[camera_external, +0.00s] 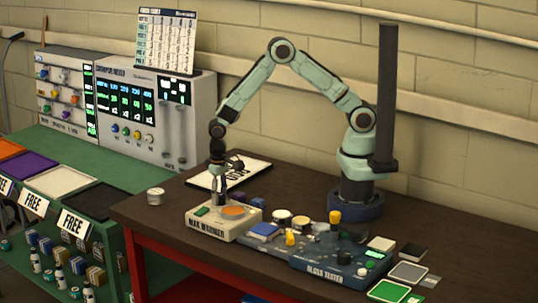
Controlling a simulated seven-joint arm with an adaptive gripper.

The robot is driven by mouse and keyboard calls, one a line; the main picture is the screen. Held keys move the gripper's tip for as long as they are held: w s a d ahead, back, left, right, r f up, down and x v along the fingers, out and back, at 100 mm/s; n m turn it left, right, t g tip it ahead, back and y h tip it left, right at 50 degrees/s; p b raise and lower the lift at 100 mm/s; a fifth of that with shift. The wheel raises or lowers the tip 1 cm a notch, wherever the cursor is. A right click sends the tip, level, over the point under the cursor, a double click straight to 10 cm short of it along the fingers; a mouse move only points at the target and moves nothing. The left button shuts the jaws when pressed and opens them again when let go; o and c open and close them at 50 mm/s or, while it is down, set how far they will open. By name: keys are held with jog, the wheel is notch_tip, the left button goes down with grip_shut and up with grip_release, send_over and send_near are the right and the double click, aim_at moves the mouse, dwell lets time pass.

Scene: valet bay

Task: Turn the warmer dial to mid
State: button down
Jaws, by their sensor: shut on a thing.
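The wax warmer (222,229) is a cream box with a lettered front, near the front edge of the dark table. A green patch and an orange round disc (234,211) show on its top. My gripper (219,201) points straight down at the back of the warmer's top, behind the orange disc. It is shut on what appears to be the warmer dial, which the fingers hide. The dial's setting cannot be read.
A blue gloss tester (330,268) and several small pots and blocks stand right of the warmer. A dark post (386,100) rises near my base.

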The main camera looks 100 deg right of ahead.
aim_at(220, 195)
jog(key=c, duration=0.7)
grip_release()
notch_tip(220, 195, up, 12)
jog(key=shift+a, duration=0.1)
